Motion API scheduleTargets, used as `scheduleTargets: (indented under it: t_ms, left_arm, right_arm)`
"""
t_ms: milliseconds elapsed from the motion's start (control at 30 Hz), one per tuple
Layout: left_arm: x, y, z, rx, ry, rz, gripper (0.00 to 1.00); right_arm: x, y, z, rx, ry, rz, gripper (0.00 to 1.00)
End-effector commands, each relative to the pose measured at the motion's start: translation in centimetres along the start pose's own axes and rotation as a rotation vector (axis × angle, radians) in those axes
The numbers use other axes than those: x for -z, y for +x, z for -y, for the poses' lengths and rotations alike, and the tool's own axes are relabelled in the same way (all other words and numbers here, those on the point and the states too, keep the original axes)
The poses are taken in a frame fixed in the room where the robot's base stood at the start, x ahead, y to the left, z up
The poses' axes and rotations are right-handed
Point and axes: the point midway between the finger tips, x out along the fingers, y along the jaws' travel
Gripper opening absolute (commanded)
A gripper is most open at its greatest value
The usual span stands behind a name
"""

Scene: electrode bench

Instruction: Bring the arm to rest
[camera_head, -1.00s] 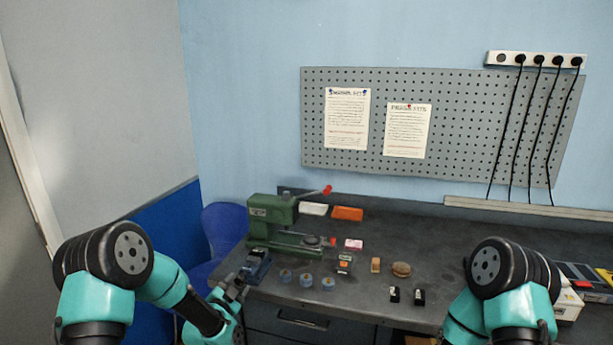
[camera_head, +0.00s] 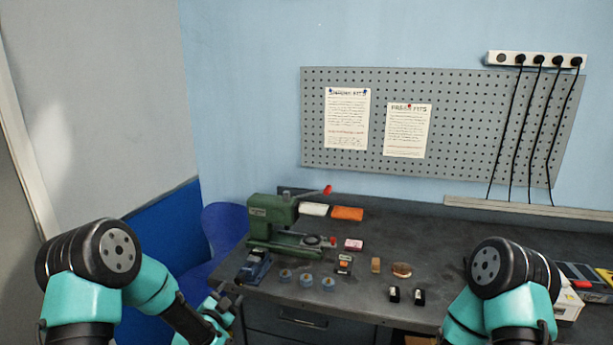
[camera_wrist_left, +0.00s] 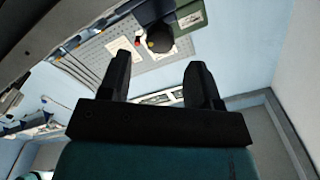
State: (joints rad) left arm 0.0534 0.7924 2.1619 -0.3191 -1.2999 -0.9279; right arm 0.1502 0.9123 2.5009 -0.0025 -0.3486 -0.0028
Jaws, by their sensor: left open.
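My left gripper (camera_head: 222,300) is in front of the bench's left front corner in the head view, clear of the bench objects. In the left wrist view its two black fingers (camera_wrist_left: 160,78) stand apart with nothing between them. My right arm (camera_head: 500,285) comes in at the lower right of the head view; its gripper is out of the picture.
The dark bench (camera_head: 450,240) carries a green press (camera_head: 275,220) with a red-tipped lever, a dark blue device (camera_head: 254,267), several small round blue-grey pieces (camera_head: 306,280) and small blocks. A blue chair (camera_head: 222,230) stands left of the bench. A pegboard (camera_head: 455,120) hangs behind.

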Motion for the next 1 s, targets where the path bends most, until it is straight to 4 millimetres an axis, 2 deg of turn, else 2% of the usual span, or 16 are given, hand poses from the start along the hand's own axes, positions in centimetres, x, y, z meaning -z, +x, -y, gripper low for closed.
scheduleTargets:
  t_ms: [167,267,367,500,633,800,900,1000]
  left_arm:
    - [-1.4,-0.8,-1.3,-0.044,-0.056,0.057,0.57]
    - [-3.6,-2.5,-3.5,-0.112,-0.153,0.157,0.57]
    - [-6.4,-5.3,-6.7,-0.201,-0.297,0.310,0.57]
    - [-10.1,-10.9,-11.5,-0.313,-0.531,0.579,0.57]
    - [-12.3,-17.1,-15.5,-0.382,-0.741,0.847,0.57]
    - [-13.3,-25.5,-19.6,-0.419,-0.976,1.201,0.57]
    - [-13.2,-29.0,-20.9,-0.418,-1.062,1.350,0.57]
    - [-13.0,-30.8,-21.5,-0.412,-1.107,1.432,0.57]
  right_arm:
    - [0.0,0.0,0.0,0.000,0.000,0.000,0.43]
    - [0.0,0.0,0.0,0.000,0.000,0.000,0.43]
    - [0.0,0.0,0.0,0.000,0.000,0.000,0.43]
    - [0.0,0.0,0.0,0.000,0.000,0.000,0.43]
    - [0.0,0.0,0.0,0.000,0.000,0.000,0.43]
    - [0.0,0.0,0.0,0.000,0.000,0.000,0.43]
    - [0.0,0.0,0.0,0.000,0.000,0.000,0.43]
    - [0.0,0.0,0.0,0.000,0.000,0.000,0.43]
